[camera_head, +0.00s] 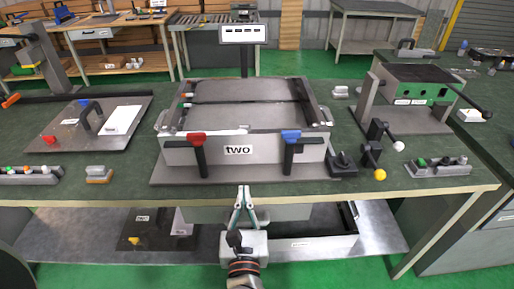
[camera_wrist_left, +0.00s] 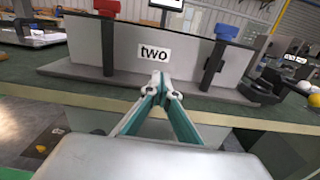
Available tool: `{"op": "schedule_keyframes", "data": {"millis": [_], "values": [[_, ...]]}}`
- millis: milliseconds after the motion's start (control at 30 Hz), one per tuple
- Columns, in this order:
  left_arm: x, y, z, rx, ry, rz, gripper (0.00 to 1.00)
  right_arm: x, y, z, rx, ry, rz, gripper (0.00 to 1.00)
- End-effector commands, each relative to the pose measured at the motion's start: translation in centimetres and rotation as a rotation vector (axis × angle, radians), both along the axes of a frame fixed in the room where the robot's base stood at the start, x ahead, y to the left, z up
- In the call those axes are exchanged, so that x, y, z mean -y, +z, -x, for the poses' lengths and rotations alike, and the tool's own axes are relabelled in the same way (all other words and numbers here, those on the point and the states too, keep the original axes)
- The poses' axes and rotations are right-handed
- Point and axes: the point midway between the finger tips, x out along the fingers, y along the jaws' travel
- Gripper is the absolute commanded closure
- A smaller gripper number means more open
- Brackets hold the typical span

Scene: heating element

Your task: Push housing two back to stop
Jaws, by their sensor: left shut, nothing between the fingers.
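Housing two (camera_head: 238,151) is a grey box-like unit with a "two" label on its front face, standing on a dark base plate (camera_head: 170,176) on the green workbench. A red-topped clamp (camera_head: 198,150) and a blue-topped clamp (camera_head: 290,150) stand upright at its front. The housing front also shows in the left wrist view (camera_wrist_left: 195,60). My left gripper (camera_head: 244,190) is shut and empty, in front of the "two" label and pointing at the front face. In the left wrist view its fingertips (camera_wrist_left: 160,80) are just below the label; I cannot tell whether they touch. My right gripper is not in view.
A plate with a black handle (camera_head: 92,122) lies to the left. A green-fronted unit (camera_head: 420,92) and yellow and white knobs (camera_head: 380,175) stand to the right. A small black block (camera_head: 343,162) is beside the base plate. A lower shelf (camera_head: 380,235) holds other parts.

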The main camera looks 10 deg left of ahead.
Motion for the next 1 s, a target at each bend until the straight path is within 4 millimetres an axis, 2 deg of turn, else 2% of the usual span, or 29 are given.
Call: {"op": "schedule_keyframes", "data": {"millis": [167,267,700,900,1000], "values": [[-0.3,-0.2,-1.0,-0.005,0.007,0.043,1.0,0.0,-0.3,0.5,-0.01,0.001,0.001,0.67],[-0.7,-0.1,-2.4,-0.004,0.008,0.04,1.0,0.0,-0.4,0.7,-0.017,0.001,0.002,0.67],[-3.1,-0.1,-10.5,-0.003,0.007,0.034,1.0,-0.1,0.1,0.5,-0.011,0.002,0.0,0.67],[-3.8,-0.2,-12.7,-0.005,0.007,0.035,1.0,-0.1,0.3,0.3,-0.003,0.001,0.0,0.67],[-3.9,-0.2,-13.2,-0.005,0.007,0.035,1.0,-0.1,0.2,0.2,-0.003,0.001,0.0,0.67]]}}
